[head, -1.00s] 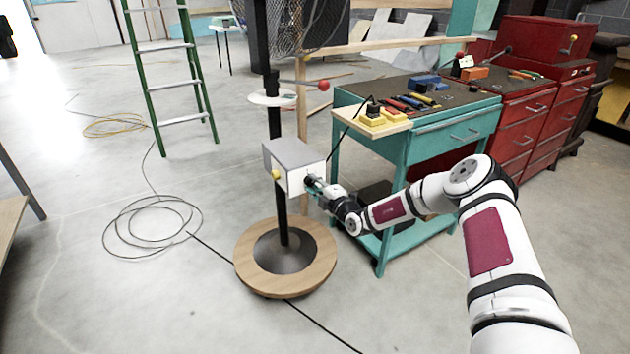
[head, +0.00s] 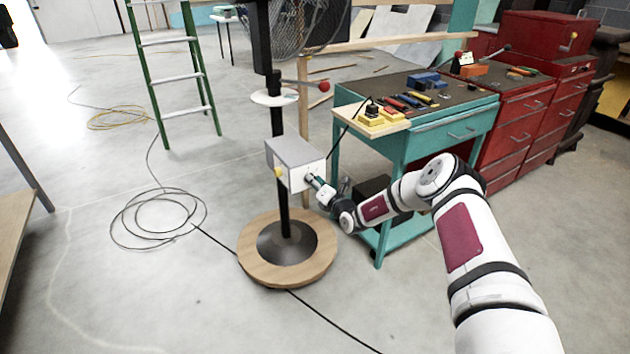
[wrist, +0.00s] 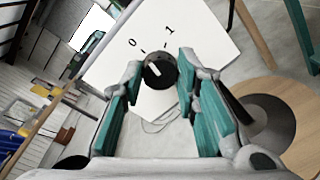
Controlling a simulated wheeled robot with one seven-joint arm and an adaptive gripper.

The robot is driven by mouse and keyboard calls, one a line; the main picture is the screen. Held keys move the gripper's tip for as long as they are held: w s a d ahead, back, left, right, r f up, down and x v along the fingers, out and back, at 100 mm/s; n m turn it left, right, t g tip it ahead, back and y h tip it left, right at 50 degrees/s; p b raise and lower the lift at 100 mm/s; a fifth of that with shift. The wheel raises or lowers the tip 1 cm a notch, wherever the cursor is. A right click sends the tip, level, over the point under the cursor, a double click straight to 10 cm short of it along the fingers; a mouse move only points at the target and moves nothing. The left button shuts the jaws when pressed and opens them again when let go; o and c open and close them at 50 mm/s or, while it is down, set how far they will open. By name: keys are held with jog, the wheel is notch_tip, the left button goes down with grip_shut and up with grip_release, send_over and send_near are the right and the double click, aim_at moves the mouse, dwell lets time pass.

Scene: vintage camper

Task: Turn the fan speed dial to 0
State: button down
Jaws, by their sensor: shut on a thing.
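The fan speed dial (wrist: 160,71) is a small black knob with a white mark on the white face of the fan's control box (head: 293,164). In the wrist view the figures 0 and 1 are printed above it, 0 to the left. I cannot tell which figure the white mark is set to. My gripper (head: 311,178) reaches the box's right-hand face in the head view. In the wrist view my gripper (wrist: 160,74) has its teal-padded fingers on both sides of the dial, shut on it. In the head view the gripper hides the dial.
The fan stands on a round wooden base (head: 260,262). A lever with a red ball (head: 324,86) sticks out above the box. A teal tool bench (head: 453,130) stands close on the right. A black cable coil (head: 158,218) lies on the open floor to the left.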

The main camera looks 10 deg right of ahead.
jog(key=shift+n+p, duration=0.3)
jog(key=shift+n, duration=0.7)
jog(key=c, duration=1.2)
grip_release()
jog(key=shift+c, duration=0.2)
jog(key=v, duration=1.2)
jog(key=shift+a, duration=0.1)
